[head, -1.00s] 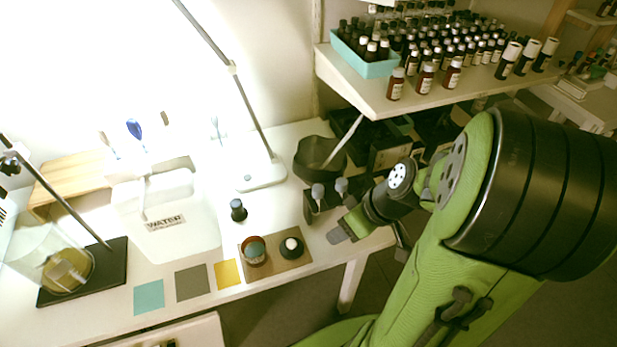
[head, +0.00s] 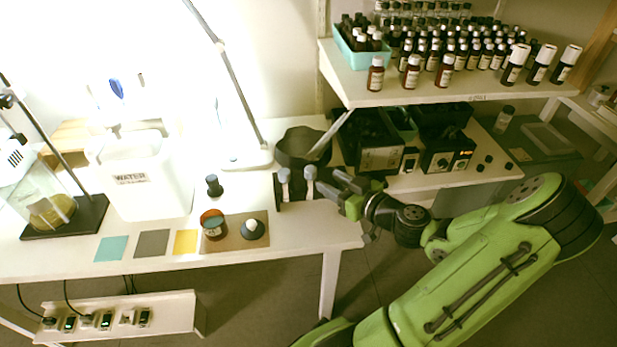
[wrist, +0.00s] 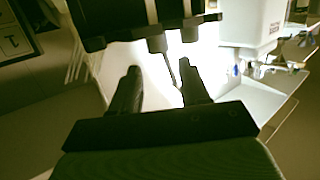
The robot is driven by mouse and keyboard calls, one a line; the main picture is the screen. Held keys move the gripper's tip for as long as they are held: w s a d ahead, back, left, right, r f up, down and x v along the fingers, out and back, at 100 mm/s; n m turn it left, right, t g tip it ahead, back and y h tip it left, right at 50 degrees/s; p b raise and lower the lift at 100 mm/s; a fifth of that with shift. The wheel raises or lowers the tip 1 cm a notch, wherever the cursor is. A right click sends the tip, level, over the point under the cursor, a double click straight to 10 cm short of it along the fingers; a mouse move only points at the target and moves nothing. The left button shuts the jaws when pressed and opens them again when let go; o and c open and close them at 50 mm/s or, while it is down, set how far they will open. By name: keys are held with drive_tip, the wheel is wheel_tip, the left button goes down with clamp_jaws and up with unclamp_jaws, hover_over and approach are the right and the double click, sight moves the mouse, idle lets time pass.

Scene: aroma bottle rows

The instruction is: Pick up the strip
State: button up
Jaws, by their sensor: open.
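A pale slender strip (head: 331,134) leans out of a dark pot (head: 298,148) at the back of the white table in the head view. It is the only strip-like thing I can pick out, and its lower end is hidden in the pot. My gripper (head: 340,189) is open and empty, in front of and slightly right of the pot, beside a dark holder with two grey-topped items (head: 297,184). In the wrist view my gripper (wrist: 158,82) shows both fingers apart. A thin line shows between them, but I cannot tell what it is.
Dark devices (head: 380,145) stand behind my gripper under a bottle shelf (head: 430,92). The table's front right corner is clear.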

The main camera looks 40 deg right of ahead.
sight(315, 172)
drive_tip(key=w, duration=0.3)
drive_tip(key=w+f, duration=0.1)
drive_tip(key=w, duration=0.2)
drive_tip(key=w+f, duration=0.1)
drive_tip(key=w, duration=0.1)
drive_tip(key=shift+w+d+b, duration=0.2)
drive_tip(key=shift+w+b, duration=0.2)
drive_tip(key=shift+r, duration=0.1)
drive_tip(key=c, duration=0.5)
wheel_tip(315, 172, up, 18)
drive_tip(key=p, duration=0.6)
